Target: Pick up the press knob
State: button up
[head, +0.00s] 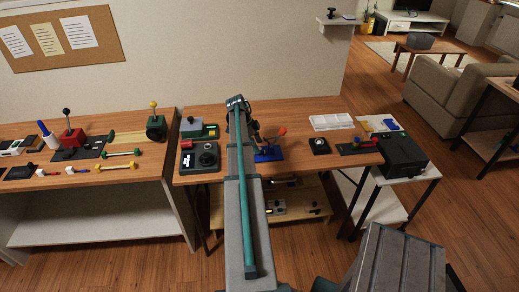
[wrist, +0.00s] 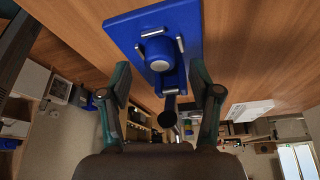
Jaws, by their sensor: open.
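My gripper (wrist: 160,82) is open, with its two fingers spread apart and nothing between the pads. Ahead of it in the wrist view is a blue plate (wrist: 122,30) on the wooden table. A short blue cylinder with a pale round end (wrist: 158,52) stands on the plate among silver brackets. A dark rod with a round end (wrist: 170,115) shows between the fingers in the picture. In the head view the blue base (head: 268,154) lies just right of my arm, near a red handle (head: 282,131). Which part is the press knob is unclear. My arm hides the fingers there.
A dark box with a round black knob (head: 207,157) and a green device (head: 197,129) stand left of my arm. A small black square unit (head: 319,146) and a white tray (head: 332,122) are to the right. Bare table lies between them.

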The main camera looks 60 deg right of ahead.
jog(key=shift+x, duration=0.9)
grip_shut()
jog(key=shift+r, duration=0.2)
